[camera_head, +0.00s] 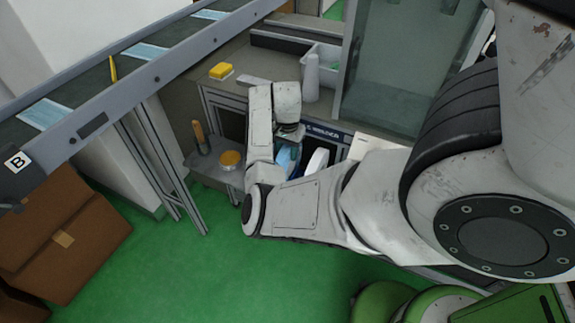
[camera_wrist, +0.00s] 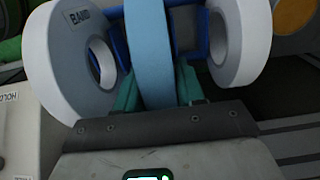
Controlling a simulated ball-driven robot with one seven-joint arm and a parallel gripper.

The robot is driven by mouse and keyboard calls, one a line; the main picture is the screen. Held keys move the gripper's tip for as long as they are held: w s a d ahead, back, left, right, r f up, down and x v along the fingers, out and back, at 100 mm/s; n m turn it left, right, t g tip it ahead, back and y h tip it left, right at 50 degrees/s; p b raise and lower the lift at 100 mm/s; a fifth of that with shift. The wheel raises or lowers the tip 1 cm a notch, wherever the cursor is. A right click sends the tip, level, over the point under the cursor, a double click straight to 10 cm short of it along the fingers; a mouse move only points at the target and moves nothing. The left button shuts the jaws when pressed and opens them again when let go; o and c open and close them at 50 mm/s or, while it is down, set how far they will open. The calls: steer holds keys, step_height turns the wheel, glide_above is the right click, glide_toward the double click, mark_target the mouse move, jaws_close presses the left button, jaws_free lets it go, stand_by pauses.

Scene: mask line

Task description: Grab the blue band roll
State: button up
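The blue band roll (camera_wrist: 149,45) stands on edge in the middle of the wrist view, between two white rolls. My gripper (camera_wrist: 158,82) has its green fingers on both sides of the blue roll, close against its faces. I cannot tell whether they press on it or only straddle it. In the head view a part of the blue roll (camera_head: 287,159) shows beside my wrist, and my arm hides the fingers there.
A white roll marked BAND (camera_wrist: 62,60) stands close at left, and another white roll (camera_wrist: 241,42) at right. A blue frame (camera_wrist: 193,50) is behind them. An orange-yellow roll (camera_wrist: 297,15) is at far right. A conveyor (camera_head: 150,75) runs along the left.

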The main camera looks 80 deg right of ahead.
jaws_close()
stand_by(0.4)
